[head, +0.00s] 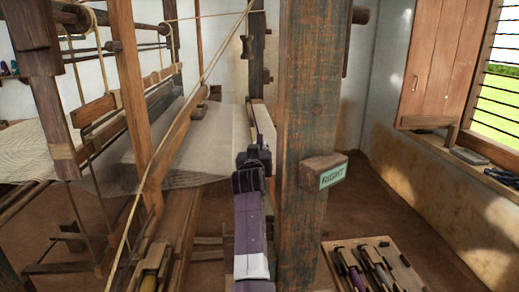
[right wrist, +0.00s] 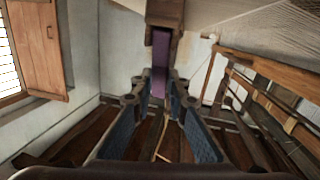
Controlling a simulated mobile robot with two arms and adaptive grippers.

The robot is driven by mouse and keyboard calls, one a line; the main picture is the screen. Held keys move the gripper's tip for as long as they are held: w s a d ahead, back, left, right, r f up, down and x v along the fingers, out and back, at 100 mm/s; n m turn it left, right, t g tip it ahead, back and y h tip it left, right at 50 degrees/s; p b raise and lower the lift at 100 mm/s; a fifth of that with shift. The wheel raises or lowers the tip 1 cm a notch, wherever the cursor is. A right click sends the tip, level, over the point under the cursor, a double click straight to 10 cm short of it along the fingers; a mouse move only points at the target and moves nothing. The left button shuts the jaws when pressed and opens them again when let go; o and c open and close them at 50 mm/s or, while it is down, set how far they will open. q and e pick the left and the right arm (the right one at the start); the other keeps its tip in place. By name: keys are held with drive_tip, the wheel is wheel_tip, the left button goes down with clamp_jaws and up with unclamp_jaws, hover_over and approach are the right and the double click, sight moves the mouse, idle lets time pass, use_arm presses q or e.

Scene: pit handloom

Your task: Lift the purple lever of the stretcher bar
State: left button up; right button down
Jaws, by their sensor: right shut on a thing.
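The purple lever (right wrist: 160,60) shows in the right wrist view as an upright purple strip below a brown wooden block (right wrist: 166,14). My right gripper (right wrist: 160,78) has its two fingertips closed on either side of the lever's lower part. In the head view, my right gripper (head: 252,160) is at the right edge of the pale cloth (head: 205,140), just left of the thick post. The stretcher bar is not clearly visible in the head view. My left gripper is not in view.
A thick worn wooden post (head: 305,120) stands close right of my right gripper, with a green "RIGHT" sign (head: 333,176). Loom beams and cords fill the left. A tray with tools (head: 340,247) lies low at right. A wooden shutter (head: 440,65) is on the wall.

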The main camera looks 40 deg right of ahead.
drive_tip(key=c, duration=1.9)
unclamp_jaws()
drive_tip(key=shift+v, duration=3.8)
drive_tip(key=shift+w, duration=0.1)
